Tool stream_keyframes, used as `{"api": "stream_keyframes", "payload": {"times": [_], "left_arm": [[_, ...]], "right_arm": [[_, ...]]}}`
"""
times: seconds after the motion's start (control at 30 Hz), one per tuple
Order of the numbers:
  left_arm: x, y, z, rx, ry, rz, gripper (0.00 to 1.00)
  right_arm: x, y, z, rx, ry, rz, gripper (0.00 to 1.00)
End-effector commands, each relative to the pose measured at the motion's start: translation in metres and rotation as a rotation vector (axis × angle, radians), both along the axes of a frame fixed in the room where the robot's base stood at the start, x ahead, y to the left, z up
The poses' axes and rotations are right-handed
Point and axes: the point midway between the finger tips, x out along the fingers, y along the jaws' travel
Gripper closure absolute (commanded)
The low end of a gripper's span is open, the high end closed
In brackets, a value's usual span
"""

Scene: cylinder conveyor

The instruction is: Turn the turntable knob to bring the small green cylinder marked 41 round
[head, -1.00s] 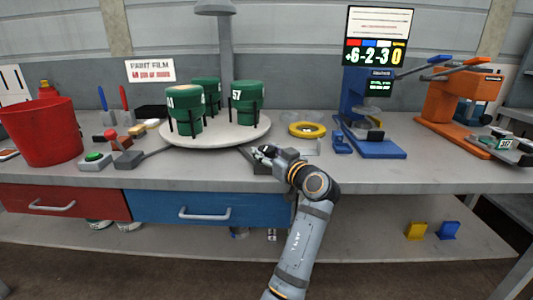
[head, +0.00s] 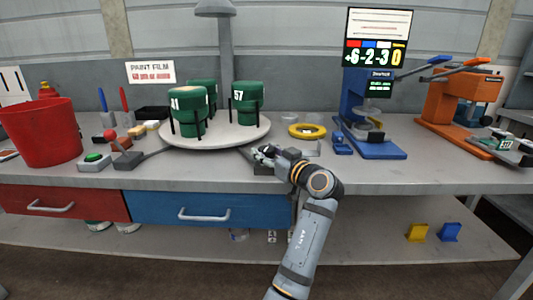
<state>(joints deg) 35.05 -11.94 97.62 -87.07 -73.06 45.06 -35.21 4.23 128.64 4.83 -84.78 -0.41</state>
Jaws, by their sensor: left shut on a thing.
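The round pale turntable (head: 216,138) carries three green cylinders in dark holders. The cylinder marked 41 (head: 188,118) is at the front left, its number facing front-left. The cylinder marked 57 (head: 249,105) is at the right, and another (head: 202,88) is at the back, its number not readable. My left gripper (head: 263,155) is at the turntable's front right, just off its edge, shut on the knob. The fingers mostly hide the knob, above a dark base (head: 262,170) on the bench. My right gripper is not in view.
A red bucket (head: 40,132) and a green push button (head: 93,158) are to the left. A yellow ring (head: 306,131), a blue press (head: 372,146) and an orange press (head: 452,105) stand to the right. Drawers (head: 215,208) are below the bench edge.

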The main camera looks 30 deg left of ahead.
Motion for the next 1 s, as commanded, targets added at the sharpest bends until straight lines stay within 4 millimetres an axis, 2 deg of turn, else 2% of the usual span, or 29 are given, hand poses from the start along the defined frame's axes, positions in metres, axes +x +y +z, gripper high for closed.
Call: {"api": "stream_keyframes", "payload": {"times": [0.63,0.67,0.7,0.83,1.0], "left_arm": [[-0.0001,0.0000,0.0008,0.001,-0.001,0.003,0.85],[-0.0001,0.0000,0.0008,0.001,-0.001,0.003,0.51],[-0.0001,0.0000,0.0008,0.001,-0.001,0.003,0.45],[-0.0001,0.0000,0.0006,0.001,-0.001,0.003,0.29],[-0.0001,0.0000,0.0003,0.000,-0.001,0.003,0.29]], "right_arm": [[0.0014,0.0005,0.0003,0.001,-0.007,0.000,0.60],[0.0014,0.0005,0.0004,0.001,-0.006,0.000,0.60],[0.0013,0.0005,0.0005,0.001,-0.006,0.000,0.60],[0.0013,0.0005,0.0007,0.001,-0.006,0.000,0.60],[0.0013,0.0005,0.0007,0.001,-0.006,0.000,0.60]]}}
